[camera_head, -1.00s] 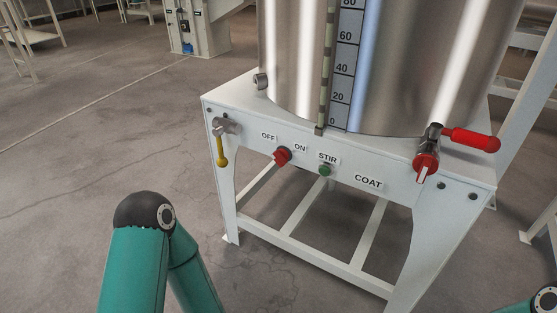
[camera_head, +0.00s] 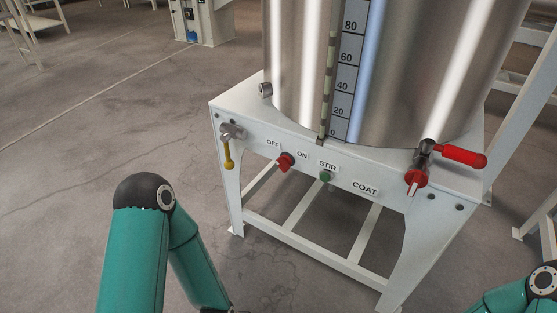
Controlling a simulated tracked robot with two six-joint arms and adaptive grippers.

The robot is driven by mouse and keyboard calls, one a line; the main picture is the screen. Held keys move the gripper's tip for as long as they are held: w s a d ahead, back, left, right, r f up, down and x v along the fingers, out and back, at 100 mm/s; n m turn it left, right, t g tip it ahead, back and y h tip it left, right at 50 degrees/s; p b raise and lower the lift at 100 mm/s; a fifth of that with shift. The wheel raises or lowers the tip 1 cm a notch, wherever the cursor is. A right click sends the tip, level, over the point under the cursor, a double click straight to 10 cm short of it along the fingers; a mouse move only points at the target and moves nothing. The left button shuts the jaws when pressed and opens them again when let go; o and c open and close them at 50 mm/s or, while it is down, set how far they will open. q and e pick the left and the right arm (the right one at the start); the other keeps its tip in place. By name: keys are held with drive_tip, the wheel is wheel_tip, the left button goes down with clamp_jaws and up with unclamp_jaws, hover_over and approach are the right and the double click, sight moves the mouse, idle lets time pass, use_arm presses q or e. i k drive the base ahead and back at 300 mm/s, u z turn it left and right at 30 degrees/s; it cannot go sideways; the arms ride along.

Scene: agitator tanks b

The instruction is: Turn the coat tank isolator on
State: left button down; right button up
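The COAT tank (camera_head: 410,75) is a tall steel cylinder on a white stand (camera_head: 255,131). Its isolator is a red rotary knob (camera_head: 285,162) on the front panel, between the OFF label (camera_head: 273,146) and the ON label (camera_head: 302,154). The knob's exact pointing is too small to tell. A green STIR button (camera_head: 326,177) sits to its right, and the COAT label (camera_head: 365,188) is further right. My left arm shows at lower left and part of my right arm at the lower right corner. Neither gripper is in view, and nothing visible touches the knob.
A yellow-handled valve (camera_head: 229,152) hangs at the panel's left end. A red-handled valve (camera_head: 460,155) sticks out at the right. A white cabinet (camera_head: 203,22) stands at the back left. The floor left of the stand is clear.

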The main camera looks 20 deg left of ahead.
sight(284, 162)
drive_tip(key=z, duration=1.1)
drive_tip(key=i, duration=0.15)
drive_tip(key=u, duration=2.7)
drive_tip(key=k, duration=1.35)
drive_tip(key=u, duration=0.2)
drive_tip(key=i, duration=0.9)
drive_tip(key=z, duration=0.1)
